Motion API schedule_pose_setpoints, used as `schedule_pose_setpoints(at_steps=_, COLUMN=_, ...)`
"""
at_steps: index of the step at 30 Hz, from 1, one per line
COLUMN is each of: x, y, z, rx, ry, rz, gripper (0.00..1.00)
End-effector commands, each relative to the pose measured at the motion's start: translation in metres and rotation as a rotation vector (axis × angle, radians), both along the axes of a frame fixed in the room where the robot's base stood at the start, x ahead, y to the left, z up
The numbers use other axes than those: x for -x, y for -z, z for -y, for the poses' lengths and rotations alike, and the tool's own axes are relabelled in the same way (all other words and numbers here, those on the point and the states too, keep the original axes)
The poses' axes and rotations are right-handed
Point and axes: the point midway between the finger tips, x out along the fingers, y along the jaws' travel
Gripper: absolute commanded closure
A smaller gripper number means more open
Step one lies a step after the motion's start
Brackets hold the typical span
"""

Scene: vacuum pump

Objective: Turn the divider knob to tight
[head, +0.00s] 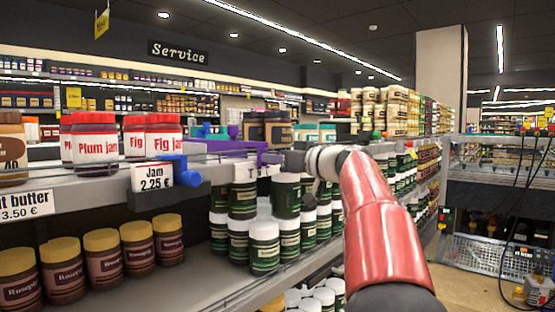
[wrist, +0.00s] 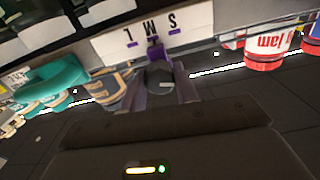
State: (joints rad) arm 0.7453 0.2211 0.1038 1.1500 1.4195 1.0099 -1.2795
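In the wrist view a dark round knob (wrist: 159,80) with a purple pointer (wrist: 155,52) sits below a white plate (wrist: 110,48). The plate's letters L, M and S appear upside down, and the pointer lies near M. The fingers of my gripper (wrist: 160,88) are on both sides of the knob; whether they press on it I cannot tell. In the head view a purple part (head: 248,150) shows at the shelf edge, left of my gripper (head: 298,162). The fingertips and knob are not clear there.
Jam jars (head: 97,138) stand on the upper shelf, also at right in the wrist view (wrist: 266,50). A blue part (head: 184,168) and a jam price card (head: 156,176) are on the shelf edge. Dark green jars (head: 264,245) fill the shelf below.

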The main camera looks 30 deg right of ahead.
Motion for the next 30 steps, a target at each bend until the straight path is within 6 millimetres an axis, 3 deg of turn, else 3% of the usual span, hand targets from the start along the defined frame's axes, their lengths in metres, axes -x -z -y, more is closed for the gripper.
schedule_pose_setpoints(at_steps=14, x=0.0002, y=0.0003, z=-0.0003, rx=-0.083, ry=0.0, rz=-0.03, gripper=0.93)
schedule_pose_setpoints(at_steps=30, x=0.0001, y=-0.0008, z=-0.0002, rx=-0.522, ry=-0.001, rz=-0.189, gripper=0.93)
